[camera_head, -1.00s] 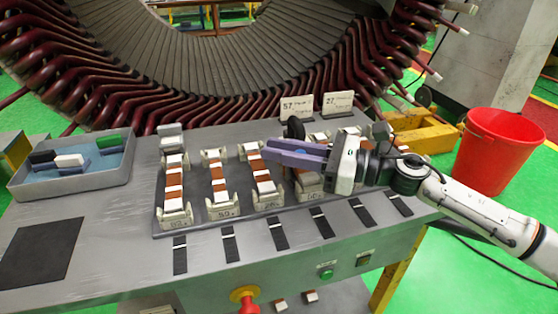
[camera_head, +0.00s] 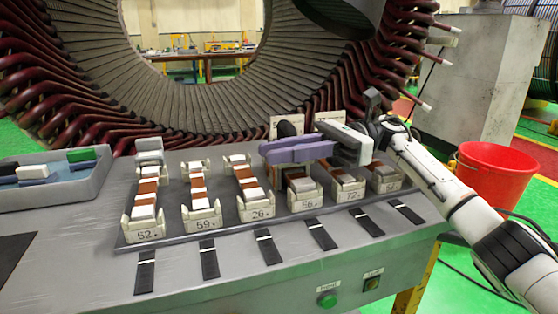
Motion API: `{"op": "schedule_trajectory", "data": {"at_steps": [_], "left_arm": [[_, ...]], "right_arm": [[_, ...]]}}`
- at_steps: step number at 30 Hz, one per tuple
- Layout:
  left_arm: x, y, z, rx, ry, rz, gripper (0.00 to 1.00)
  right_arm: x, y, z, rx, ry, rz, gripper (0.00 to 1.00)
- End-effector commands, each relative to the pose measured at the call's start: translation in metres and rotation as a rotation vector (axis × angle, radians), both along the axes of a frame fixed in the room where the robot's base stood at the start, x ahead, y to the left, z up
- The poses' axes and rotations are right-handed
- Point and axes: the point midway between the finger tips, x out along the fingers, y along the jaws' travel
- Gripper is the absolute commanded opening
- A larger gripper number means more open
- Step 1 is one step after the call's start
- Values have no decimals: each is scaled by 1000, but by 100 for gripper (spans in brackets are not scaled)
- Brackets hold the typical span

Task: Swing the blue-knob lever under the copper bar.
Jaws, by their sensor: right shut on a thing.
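My right gripper (camera_head: 268,152) comes in from the right with its purple fingers pointing left above the middle of the fixture row. Its fingers are closed at a dark round-ended thing (camera_head: 287,130) that sticks up behind them; most of it is hidden. I cannot make out a blue knob or a lever arm. Copper-and-white bars lie in holders on the grey fixture plate (camera_head: 190,234), such as the bar in holder 62 (camera_head: 147,188) and the bar in holder 26 (camera_head: 249,183). The fingers cover the back of holder 56 (camera_head: 304,195). My left gripper is out of view.
A tray (camera_head: 75,192) with coloured blocks stands on the bench at left. Black strips lie along the bench front. Two signs stand behind the fingers, close to the stator coils (camera_head: 60,100). A red bucket (camera_head: 497,178) stands at right.

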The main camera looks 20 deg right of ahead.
Motion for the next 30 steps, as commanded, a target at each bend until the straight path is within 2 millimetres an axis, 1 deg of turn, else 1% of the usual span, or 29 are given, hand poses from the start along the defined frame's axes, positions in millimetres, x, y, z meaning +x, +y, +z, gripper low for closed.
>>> {"op": "schedule_trajectory", "data": {"at_steps": [3, 17, 18, 20, 21, 30], "left_arm": [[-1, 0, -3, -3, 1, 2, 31], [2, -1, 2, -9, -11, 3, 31], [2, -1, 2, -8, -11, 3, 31], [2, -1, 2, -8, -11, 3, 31], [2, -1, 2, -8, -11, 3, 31], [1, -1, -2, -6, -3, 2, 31]], "right_arm": [[0, 0, 0, 1, -1, 21, 0], [-1, 0, 0, 0, -1, 33, 0], [-1, 0, 0, 0, -1, 33, 20], [-1, 0, 0, 0, -1, 32, 30], [-1, 0, 0, 0, -1, 32, 36], [0, -1, 0, 0, 0, 30, 37]]}}
